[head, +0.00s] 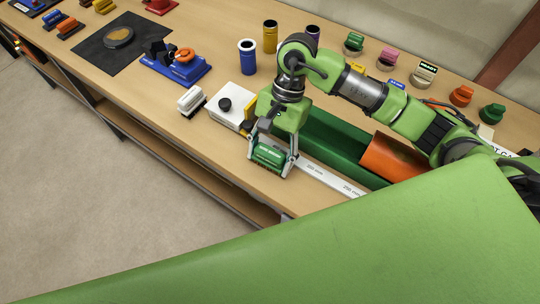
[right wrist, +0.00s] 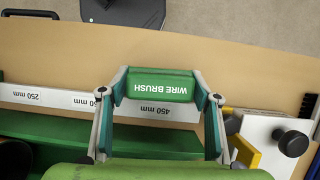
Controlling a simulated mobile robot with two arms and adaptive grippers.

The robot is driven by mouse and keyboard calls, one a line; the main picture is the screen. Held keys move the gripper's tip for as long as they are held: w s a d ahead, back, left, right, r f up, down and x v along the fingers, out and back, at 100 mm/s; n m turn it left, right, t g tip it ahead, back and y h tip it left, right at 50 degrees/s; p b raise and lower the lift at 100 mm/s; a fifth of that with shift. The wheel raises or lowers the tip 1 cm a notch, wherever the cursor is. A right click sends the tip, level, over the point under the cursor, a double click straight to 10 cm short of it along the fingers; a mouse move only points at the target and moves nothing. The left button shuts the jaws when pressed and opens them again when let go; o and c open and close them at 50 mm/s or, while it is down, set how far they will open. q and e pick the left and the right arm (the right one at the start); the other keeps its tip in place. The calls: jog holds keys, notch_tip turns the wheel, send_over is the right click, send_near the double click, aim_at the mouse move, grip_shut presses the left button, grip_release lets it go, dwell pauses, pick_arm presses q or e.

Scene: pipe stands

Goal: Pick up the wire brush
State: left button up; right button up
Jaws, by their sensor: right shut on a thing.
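The wire brush is a green block with white lettering (right wrist: 160,84), readable upside down in the right wrist view. In the head view the brush (head: 268,156) sits between the fingers of my right gripper (head: 271,164), near the front edge of the bench. The right gripper (right wrist: 163,88) is shut on it, with one finger against each end. The bristles are hidden. I cannot tell whether the brush touches the bench or is held just above it. My left gripper is not in view.
A white ruler strip (head: 330,178) runs along the bench beside a green trough (head: 335,143) holding an orange pipe (head: 391,157). A white block with a black knob (head: 233,105) and a white-handled brush (head: 191,100) stand left of the gripper. Coloured cups (head: 247,57) stand behind.

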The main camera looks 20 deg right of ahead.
jog(key=shift+r, duration=0.65)
jog(key=s+d+r+b, duration=0.2)
jog(key=d+r+b, duration=0.3)
jog(key=d+r, duration=0.6)
jog(key=shift+s+d+r+b, duration=0.15)
jog(key=shift+d+r+b, duration=0.2)
jog(key=shift+d, duration=1.1)
